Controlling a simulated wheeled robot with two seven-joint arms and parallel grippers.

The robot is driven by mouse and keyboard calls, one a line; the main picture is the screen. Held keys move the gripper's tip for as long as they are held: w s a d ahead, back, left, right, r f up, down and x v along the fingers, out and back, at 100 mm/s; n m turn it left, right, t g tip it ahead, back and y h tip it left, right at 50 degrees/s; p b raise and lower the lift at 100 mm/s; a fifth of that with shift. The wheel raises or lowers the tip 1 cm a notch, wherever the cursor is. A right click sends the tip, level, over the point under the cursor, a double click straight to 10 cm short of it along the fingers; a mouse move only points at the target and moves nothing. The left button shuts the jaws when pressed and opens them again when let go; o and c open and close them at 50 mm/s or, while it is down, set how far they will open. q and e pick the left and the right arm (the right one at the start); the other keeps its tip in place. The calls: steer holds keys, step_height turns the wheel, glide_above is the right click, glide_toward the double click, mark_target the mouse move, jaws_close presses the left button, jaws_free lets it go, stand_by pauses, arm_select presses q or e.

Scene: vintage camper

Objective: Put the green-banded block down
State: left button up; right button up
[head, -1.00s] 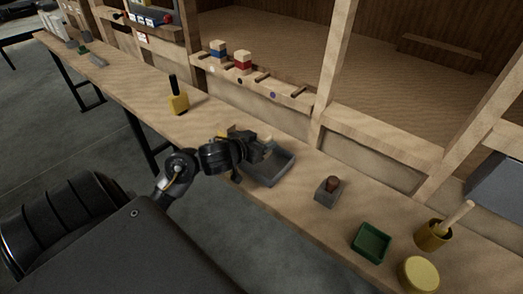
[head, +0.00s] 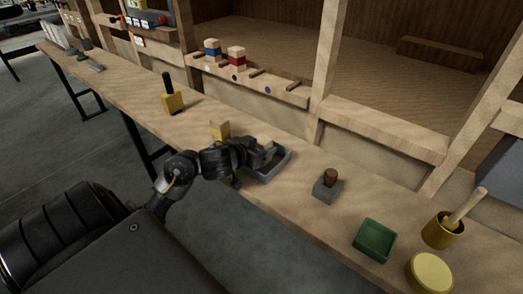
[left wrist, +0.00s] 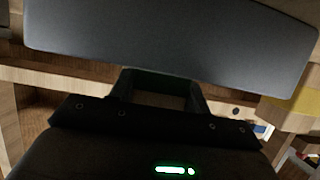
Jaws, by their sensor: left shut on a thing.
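My left gripper (head: 262,156) is at the grey tray (head: 286,164) on the wooden bench, at its left part in the head view. It is shut on a block, which the gripper hides in the head view. In the left wrist view a wood-coloured piece of the block (left wrist: 165,98) with a dark greenish edge shows between the fingers. A broad grey surface, seemingly the tray (left wrist: 180,40), fills the top of that view. I cannot tell whether the block touches the tray. My right gripper is not in view.
A yellow-and-wood piece (head: 220,130) stands left of the tray, close to my arm. A grey block with a brown knob (head: 327,187), a green tray (head: 374,240) and a yellow pot (head: 441,231) stand to the right. A blue-banded block (head: 212,50) and red-banded block (head: 236,57) are on the rack.

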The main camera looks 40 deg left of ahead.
arm_select(q)
steer(key=shift+s+r, duration=0.1)
steer(key=shift+s, duration=0.05)
steer(key=shift+d, duration=0.1)
steer(key=o, duration=1)
